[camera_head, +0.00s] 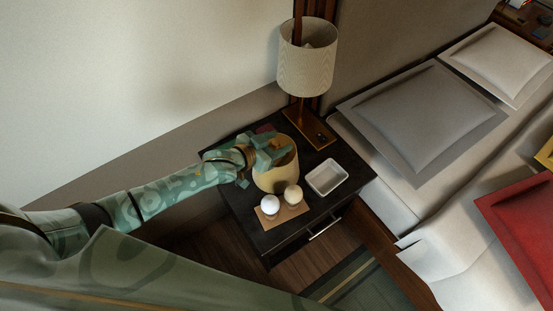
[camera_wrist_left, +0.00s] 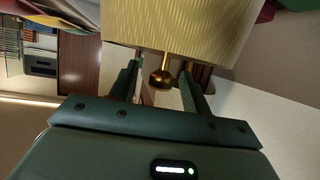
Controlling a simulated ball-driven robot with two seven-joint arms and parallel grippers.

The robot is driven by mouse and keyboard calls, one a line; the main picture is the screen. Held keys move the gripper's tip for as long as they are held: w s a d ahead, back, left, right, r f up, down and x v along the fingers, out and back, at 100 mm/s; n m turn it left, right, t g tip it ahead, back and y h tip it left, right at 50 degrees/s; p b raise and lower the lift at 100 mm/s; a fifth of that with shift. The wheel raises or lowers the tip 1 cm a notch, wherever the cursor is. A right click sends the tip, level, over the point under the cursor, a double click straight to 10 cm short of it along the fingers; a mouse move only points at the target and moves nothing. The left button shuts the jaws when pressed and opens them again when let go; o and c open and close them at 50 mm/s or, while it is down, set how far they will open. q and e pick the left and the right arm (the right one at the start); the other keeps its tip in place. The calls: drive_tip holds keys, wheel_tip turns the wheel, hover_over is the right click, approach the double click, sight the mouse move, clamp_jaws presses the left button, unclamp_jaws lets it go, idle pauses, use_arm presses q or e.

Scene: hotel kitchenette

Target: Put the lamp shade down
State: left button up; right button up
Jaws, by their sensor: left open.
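A tan, open-topped, rounded piece (camera_head: 272,181), which could be the loose lamp shade, stands on the dark nightstand (camera_head: 247,222). My left gripper (camera_head: 274,150) is open at its upper rim and hides part of it; I cannot tell whether they touch. A lamp with a ribbed cream shade (camera_head: 306,68) stands upright on a brass base (camera_head: 311,125) behind. In the left wrist view a ribbed yellowish shade (camera_wrist_left: 185,28) fills the top, and a brass knob (camera_wrist_left: 161,79) appears between the open fingers of my left gripper (camera_wrist_left: 161,82). My right gripper is not in view.
Two white rounded items (camera_head: 281,199) sit on a small brown mat (camera_head: 268,218) at the nightstand's front. A white tray (camera_head: 327,178) lies to their right. The bed with a grey pillow (camera_head: 425,118) is at right, and the wall is at left.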

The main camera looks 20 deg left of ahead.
use_arm(q)
drive_tip(key=shift+r, duration=0.1)
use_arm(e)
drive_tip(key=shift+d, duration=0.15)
use_arm(q)
clamp_jaws()
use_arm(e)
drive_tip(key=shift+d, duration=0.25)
